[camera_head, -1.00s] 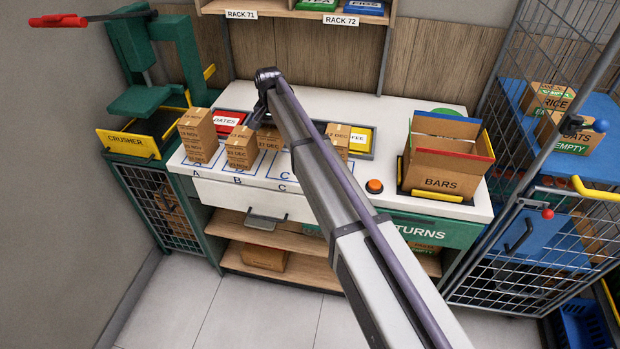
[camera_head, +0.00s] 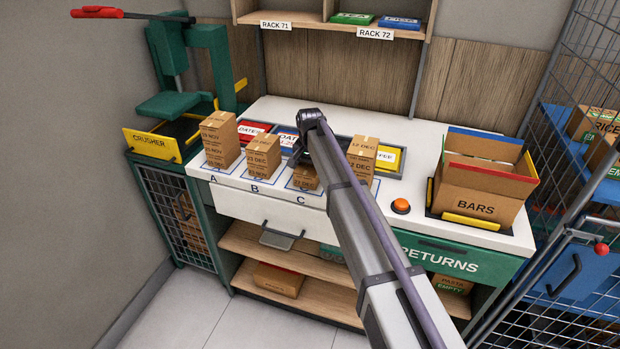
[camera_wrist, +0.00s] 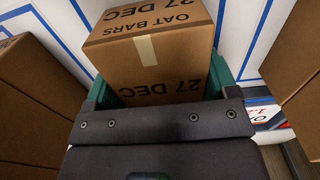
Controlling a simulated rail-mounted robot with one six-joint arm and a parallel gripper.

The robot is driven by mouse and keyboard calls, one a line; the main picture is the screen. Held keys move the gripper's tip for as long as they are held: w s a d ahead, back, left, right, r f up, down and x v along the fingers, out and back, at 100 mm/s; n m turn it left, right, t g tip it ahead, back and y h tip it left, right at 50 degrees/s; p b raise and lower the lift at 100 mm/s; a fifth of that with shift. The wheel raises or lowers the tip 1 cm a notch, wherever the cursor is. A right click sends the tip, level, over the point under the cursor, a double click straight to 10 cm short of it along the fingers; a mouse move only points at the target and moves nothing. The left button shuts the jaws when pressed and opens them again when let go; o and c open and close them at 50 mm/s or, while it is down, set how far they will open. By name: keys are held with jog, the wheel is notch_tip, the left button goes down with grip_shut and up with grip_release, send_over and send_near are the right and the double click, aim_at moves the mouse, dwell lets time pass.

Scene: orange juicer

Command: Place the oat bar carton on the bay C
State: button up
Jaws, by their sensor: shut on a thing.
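The oat bar carton (camera_wrist: 150,58) is a brown box marked "OAT BARS" and "27 DEC". It sits between the green fingers of my gripper (camera_wrist: 162,88) in the wrist view, and the gripper is shut on it. In the head view the carton (camera_head: 305,179) is upright over bay C (camera_head: 301,200), just behind the letter C. My arm and gripper hide part of it. I cannot tell whether its base touches the counter. Blue bay lines show around it in the wrist view.
A tall carton (camera_head: 220,142) stands in bay A and another carton (camera_head: 263,158) in bay B, close on the left. A further carton (camera_head: 362,155) stands to the right, behind my arm. An orange button (camera_head: 401,206) and the open BARS box (camera_head: 478,190) are farther right.

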aim_at(310, 165)
jog(key=shift+r, duration=0.1)
jog(key=shift+c, duration=0.5)
jog(key=shift+f, duration=0.3)
jog(key=o, duration=1)
jog(key=shift+r, duration=0.15)
notch_tip(310, 165, up, 12)
jog(key=p, duration=1.2)
jog(key=shift+r, duration=0.15)
